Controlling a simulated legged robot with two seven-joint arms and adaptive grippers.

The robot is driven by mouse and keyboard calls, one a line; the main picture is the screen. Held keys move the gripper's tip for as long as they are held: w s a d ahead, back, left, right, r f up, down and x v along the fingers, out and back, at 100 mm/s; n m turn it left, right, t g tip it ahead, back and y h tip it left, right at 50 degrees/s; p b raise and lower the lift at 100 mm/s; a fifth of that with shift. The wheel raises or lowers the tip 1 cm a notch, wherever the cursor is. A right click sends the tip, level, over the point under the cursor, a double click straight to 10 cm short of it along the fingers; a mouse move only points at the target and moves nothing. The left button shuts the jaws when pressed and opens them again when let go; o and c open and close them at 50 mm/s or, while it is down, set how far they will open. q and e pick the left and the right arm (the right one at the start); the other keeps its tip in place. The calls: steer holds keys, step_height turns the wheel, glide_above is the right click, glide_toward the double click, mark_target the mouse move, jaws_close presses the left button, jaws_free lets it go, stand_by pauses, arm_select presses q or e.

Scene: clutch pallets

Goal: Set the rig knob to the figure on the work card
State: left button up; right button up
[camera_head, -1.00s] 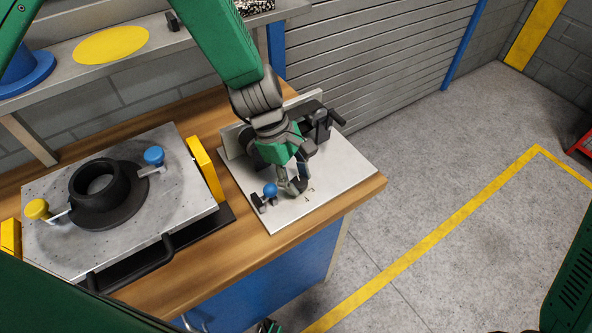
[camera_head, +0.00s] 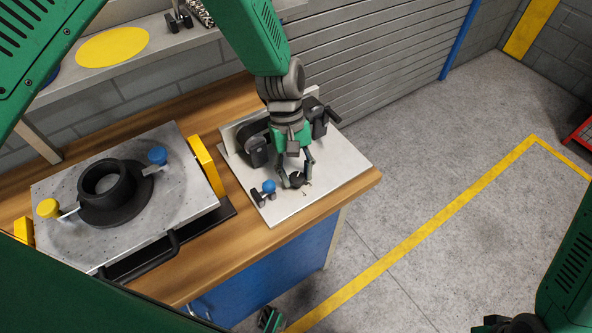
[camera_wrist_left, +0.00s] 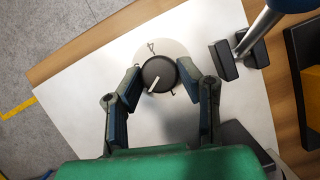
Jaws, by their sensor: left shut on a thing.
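The rig knob (camera_wrist_left: 158,76) is a round black knob with a white pointer line, on a pale round dial on the rig's light plate (camera_head: 335,165). In the left wrist view the line points to the lower left, and a figure like a 4 (camera_wrist_left: 151,47) is printed above the knob. My left gripper (camera_head: 296,178) has its fingers on both sides of the knob, shut on it; it also shows in the left wrist view (camera_wrist_left: 160,78). A dark part of my right arm (camera_head: 505,323) shows at the bottom right, its jaws unclear. I cannot make out a work card.
A blue-topped lever (camera_head: 268,187) stands close left of the knob. A grey plate (camera_head: 60,190) with a black ring (camera_head: 106,185) and yellow and blue knobs lies left on the wooden bench (camera_head: 240,240). A shelf (camera_head: 150,45) runs behind.

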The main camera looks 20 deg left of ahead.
stand_by(0.5)
arm_select(q)
steer(key=o, duration=1.1)
steer(key=shift+d, duration=0.1)
steer(key=shift+o, duration=0.2)
steer(key=v, duration=1.2)
steer(key=shift+d+f, duration=0.15)
